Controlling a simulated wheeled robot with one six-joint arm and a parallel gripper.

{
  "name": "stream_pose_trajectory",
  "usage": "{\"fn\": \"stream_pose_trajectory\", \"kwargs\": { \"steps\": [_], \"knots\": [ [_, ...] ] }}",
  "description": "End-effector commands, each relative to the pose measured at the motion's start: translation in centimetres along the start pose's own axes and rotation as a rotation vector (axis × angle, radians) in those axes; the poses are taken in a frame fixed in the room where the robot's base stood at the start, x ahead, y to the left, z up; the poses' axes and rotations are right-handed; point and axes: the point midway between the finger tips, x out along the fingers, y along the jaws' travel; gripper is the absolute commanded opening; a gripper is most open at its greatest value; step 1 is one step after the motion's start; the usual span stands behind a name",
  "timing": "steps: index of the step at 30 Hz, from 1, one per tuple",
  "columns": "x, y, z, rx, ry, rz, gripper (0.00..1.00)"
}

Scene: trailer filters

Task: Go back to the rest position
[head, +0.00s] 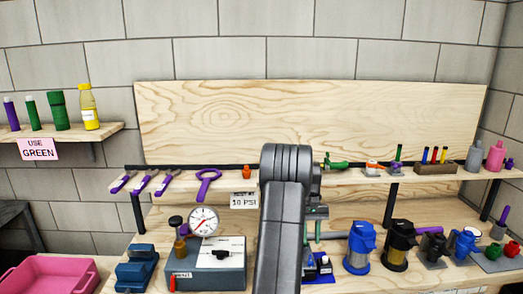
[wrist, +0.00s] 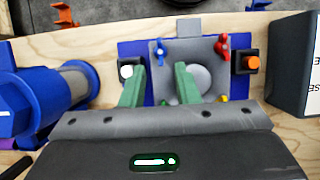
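My gripper (wrist: 160,82) shows in the wrist view with its two green fingers apart and nothing between them. It is above a blue-based fixture (wrist: 126,50) with a grey plate (wrist: 198,47), a red knob (wrist: 222,46), a blue knob and a yellow knob. I cannot tell whether the fingers touch the plate. In the head view my arm stands in the middle and hides most of the gripper and much of the fixture (head: 322,268).
A dark box (wrist: 295,65) stands to the right. The head view shows a gauge (head: 203,221) on a test box (head: 205,265), a blue filter housing (head: 360,247), a pink bin (head: 50,277) and a shelf of tools (head: 235,180) behind.

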Motion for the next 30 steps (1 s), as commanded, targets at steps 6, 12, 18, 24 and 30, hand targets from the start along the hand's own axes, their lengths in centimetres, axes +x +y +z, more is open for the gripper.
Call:
{"fn": "stream_pose_trajectory", "kwargs": {
  "steps": [6,12,18,24,30],
  "knots": [
    [-4.2,0.0,-0.1,0.000,0.003,0.001,0.28],
    [-7.2,0.0,-0.1,0.000,0.004,0.001,0.28],
    [-4.8,0.0,0.1,0.000,-0.004,-0.001,0.28],
    [-1.1,0.0,0.1,0.000,-0.005,-0.001,0.28],
    [2.9,0.0,0.2,0.000,-0.005,-0.001,0.28]
  ]
}}
